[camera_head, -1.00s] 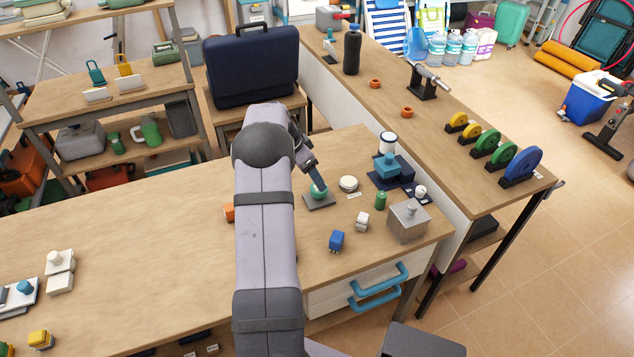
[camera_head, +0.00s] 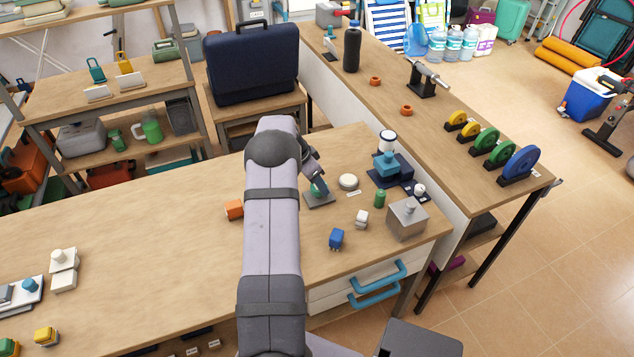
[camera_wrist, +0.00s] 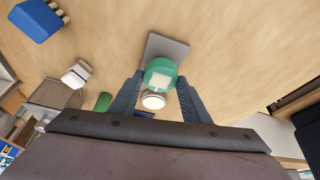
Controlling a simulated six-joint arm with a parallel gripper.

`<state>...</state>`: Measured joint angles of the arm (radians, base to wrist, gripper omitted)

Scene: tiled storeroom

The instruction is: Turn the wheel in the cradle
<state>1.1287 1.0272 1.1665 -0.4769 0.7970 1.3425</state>
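The wheel (camera_wrist: 160,76) is a green round piece with a pale patch, on a grey plate (camera_wrist: 167,43) in the wrist view. In the head view, the grey plate (camera_head: 321,201) lies on the workbench and my arm's end partly covers the wheel (camera_head: 315,189). I cannot make out the cradle's shape separately from the plate. My gripper (camera_wrist: 160,78) has its two fingers apart, one on each side of the wheel. I see no clear grip, and contact cannot be told. In the head view my gripper (camera_head: 319,188) is at the wheel.
A white round piece (camera_head: 348,181), a green cylinder (camera_head: 380,198), a blue block (camera_head: 337,239), a white piece (camera_head: 361,219) and a grey metal box (camera_head: 407,222) stand nearby. An orange block (camera_head: 234,210) is left of my arm. The bench's middle left is clear.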

